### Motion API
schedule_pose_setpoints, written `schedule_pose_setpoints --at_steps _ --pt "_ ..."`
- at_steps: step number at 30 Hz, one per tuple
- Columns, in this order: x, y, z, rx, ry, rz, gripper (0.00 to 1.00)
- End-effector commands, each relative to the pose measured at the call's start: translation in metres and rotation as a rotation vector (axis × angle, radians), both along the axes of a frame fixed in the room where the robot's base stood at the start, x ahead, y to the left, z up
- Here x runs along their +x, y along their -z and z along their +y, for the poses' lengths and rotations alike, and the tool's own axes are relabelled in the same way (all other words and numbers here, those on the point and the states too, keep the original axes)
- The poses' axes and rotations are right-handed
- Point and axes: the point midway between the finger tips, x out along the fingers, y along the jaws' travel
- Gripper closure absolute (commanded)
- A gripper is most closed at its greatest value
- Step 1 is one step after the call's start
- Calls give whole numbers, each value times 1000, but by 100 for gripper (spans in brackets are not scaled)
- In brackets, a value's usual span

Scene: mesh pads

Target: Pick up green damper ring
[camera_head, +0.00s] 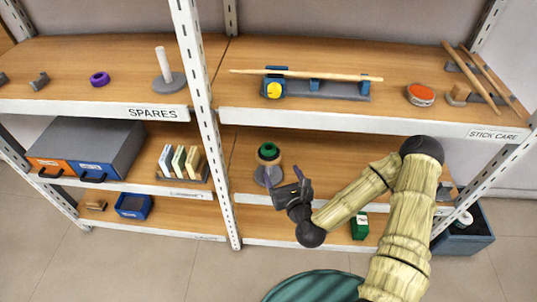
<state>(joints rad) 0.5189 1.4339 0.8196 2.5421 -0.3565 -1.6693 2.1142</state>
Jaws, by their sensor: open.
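The green damper ring (268,149) sits on top of a rounded tan and dark stand (268,158) on the middle shelf of the right-hand bay. It shows as a small green band near the top; what lies beneath it is partly unclear at this size. My gripper (286,176) is open and empty, just in front of and below the ring, apart from it. Its fingers overlap the lower part of the stand in the picture. My arm reaches in from the lower right.
The upper shelf (300,113) is close above the ring. A white rack post (200,100) stands to the left. Upright packets (180,160) sit left of the post. A green box (359,226) stands on the bottom shelf. A purple ring (99,79) lies on the spares shelf.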

Motion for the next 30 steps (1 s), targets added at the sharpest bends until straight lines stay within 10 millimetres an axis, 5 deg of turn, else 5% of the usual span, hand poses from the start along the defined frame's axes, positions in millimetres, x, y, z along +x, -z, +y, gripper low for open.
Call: schedule_pose_setpoints --at_steps 14,24,30 --pt "15 7 7 -1 -2 -2 24" --pt "68 11 27 -2 0 -3 24" --pt "83 13 33 0 -3 1 24"
